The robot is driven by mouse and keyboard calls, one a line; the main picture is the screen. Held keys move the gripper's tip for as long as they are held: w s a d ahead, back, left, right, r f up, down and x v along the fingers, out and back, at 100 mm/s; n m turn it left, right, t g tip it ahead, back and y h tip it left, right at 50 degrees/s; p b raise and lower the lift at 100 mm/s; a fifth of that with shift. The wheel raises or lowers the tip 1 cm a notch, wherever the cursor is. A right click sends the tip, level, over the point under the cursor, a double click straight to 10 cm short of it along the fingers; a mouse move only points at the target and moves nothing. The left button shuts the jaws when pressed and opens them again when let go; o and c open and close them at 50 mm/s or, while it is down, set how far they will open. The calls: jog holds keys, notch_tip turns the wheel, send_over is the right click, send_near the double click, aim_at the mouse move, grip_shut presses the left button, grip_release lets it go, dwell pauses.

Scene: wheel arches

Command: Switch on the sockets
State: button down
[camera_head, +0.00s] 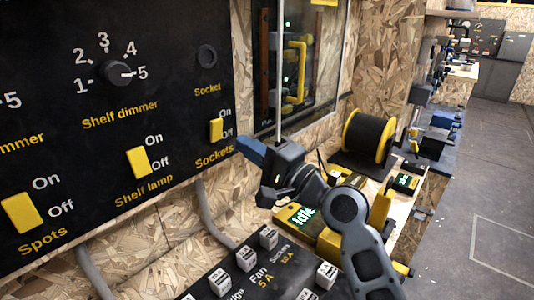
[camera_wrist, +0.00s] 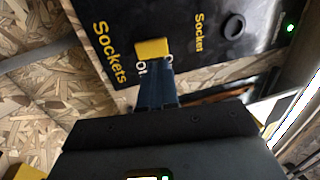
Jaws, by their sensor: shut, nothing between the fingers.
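In the wrist view, the fingers (camera_wrist: 154,66) reach up to the lower edge of the yellow switch (camera_wrist: 152,47) and partly cover the On/Off lettering. I cannot tell whether they touch it. The round dark Socket fitting (camera_head: 207,57) is above the switch.
Left on the panel are the yellow Shelf lamp switch (camera_head: 138,162), the Spots switch (camera_head: 21,213) and the Shelf dimmer knob (camera_head: 118,73). A fuse board (camera_head: 255,270) lies below. A cable reel (camera_head: 368,135) stands right of my gripper. The floor at right is clear.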

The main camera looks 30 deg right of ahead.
aim_at(217, 126)
jog(key=shift+p+x, duration=0.4)
jog(key=shift+x, duration=2.75)
jog(key=shift+r+p, duration=0.1)
jog(key=shift+p, duration=0.25)
jog(key=shift+w+r+p, duration=0.15)
jog(key=shift+r+p, duration=0.15)
jog(key=shift+p, duration=0.6)
jog(key=shift+f+b, duration=0.3)
